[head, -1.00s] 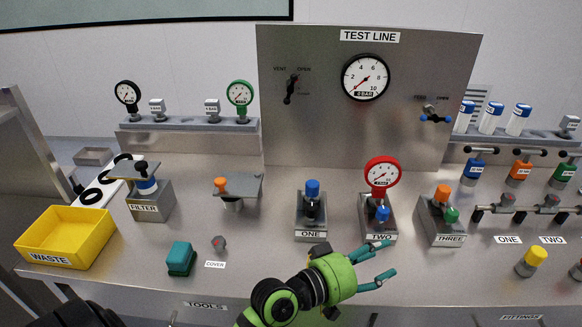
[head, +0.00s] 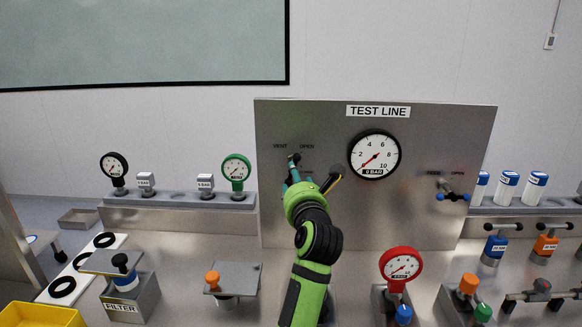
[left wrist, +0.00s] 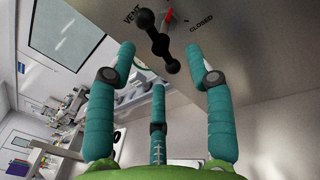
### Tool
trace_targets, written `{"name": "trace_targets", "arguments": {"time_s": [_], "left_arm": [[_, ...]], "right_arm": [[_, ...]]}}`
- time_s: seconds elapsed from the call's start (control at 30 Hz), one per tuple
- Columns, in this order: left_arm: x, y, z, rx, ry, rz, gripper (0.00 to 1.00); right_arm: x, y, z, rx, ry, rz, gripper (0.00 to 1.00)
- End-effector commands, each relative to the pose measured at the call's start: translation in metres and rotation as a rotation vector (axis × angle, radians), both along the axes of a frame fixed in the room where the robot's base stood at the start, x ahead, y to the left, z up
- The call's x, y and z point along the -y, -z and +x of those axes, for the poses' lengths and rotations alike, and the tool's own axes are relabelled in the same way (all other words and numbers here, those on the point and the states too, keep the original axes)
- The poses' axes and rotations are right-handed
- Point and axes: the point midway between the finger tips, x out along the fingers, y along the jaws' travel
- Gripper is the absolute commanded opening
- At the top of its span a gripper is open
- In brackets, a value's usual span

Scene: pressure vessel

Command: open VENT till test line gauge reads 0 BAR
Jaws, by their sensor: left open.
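The VENT valve (head: 294,159) is a small black handle on the left of the steel TEST LINE panel. My left gripper (head: 312,176) is raised to the panel at this handle, partly covering it. In the left wrist view the black ball-ended handle (left wrist: 158,40) lies just beyond and between the spread teal fingers (left wrist: 160,62); I see no clear contact. The words VENT and CLOSED show beside it. The test line gauge (head: 374,155) is a round white dial right of the handle, its red needle pointing lower left, near the bottom of the scale. My right gripper is not in view.
The panel (head: 420,215) also carries a blue-handled valve (head: 452,195) at right. A red gauge (head: 400,265) stands below on the bench. A black gauge (head: 114,165) and a green gauge (head: 237,168) stand on the left shelf.

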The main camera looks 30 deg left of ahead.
Motion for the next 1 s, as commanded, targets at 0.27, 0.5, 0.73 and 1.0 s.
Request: {"name": "trace_targets", "arguments": {"time_s": [0.27, 0.5, 0.73, 1.0], "left_arm": [[-0.031, -0.004, 0.031, -0.002, -0.003, 0.008, 0.53], [-0.043, -0.001, 0.043, 0.0, -0.003, 0.006, 0.53], [-0.043, -0.001, 0.044, 0.001, -0.003, 0.006, 0.53], [-0.043, -0.001, 0.043, 0.001, -0.003, 0.006, 0.0]], "right_arm": [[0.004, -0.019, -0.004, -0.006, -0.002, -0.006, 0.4], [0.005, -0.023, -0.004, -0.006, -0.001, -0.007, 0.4], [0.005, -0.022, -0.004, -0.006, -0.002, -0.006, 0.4], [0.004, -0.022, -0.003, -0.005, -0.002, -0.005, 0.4]]}}
